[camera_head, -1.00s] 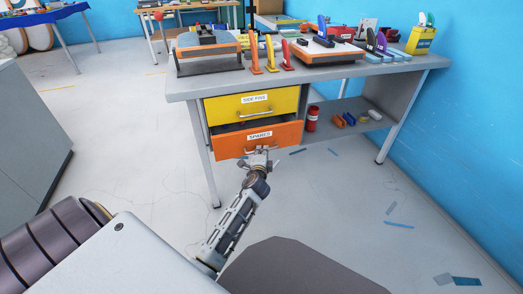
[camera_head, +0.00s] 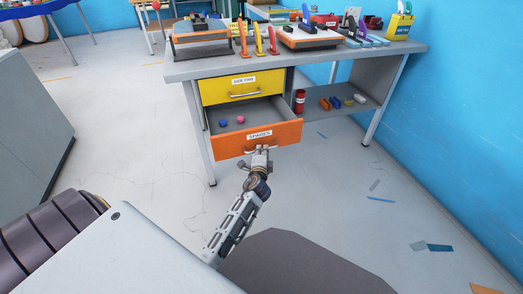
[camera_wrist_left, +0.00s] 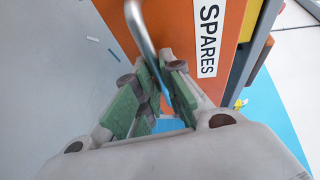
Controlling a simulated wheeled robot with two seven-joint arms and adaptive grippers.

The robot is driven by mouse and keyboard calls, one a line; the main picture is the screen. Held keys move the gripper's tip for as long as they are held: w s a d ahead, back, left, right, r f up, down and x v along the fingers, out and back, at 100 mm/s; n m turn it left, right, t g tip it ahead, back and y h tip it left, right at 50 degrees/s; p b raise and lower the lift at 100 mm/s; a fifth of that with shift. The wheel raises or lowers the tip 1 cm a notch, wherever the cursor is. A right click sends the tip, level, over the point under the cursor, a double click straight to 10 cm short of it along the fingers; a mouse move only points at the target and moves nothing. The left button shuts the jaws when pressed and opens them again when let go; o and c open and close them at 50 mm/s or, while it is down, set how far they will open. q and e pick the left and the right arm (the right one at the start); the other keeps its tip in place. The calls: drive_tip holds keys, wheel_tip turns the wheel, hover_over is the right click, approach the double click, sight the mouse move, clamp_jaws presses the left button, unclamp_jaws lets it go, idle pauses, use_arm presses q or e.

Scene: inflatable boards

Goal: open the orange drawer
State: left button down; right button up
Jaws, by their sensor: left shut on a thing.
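The orange drawer (camera_head: 232,143) with the SPARES label is pulled well out under the workbench, below the yellow drawer (camera_head: 222,90). A blue ball (camera_head: 223,123) and a pink ball (camera_head: 241,119) lie inside it. My left gripper (camera_head: 260,152) is at the drawer's front, shut on its metal handle. In the left wrist view the handle (camera_wrist_left: 146,35) runs between the green-padded fingers (camera_wrist_left: 160,85), with the orange front (camera_wrist_left: 185,25) close behind. My right gripper is not in view.
The grey workbench (camera_head: 300,62) carries fins and tool trays. Its lower shelf (camera_head: 350,109) holds a red cylinder (camera_head: 299,101) and small coloured pieces. A grey cabinet (camera_head: 30,130) stands at left. The floor in front is mostly clear, with scraps at right.

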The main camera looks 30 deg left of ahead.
use_arm(q)
drive_tip(key=shift+s+d, duration=0.25)
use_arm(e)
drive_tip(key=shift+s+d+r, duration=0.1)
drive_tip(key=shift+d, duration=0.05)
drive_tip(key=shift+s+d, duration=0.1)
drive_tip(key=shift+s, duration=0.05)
use_arm(q)
drive_tip(key=c, duration=1.5)
unclamp_jaws()
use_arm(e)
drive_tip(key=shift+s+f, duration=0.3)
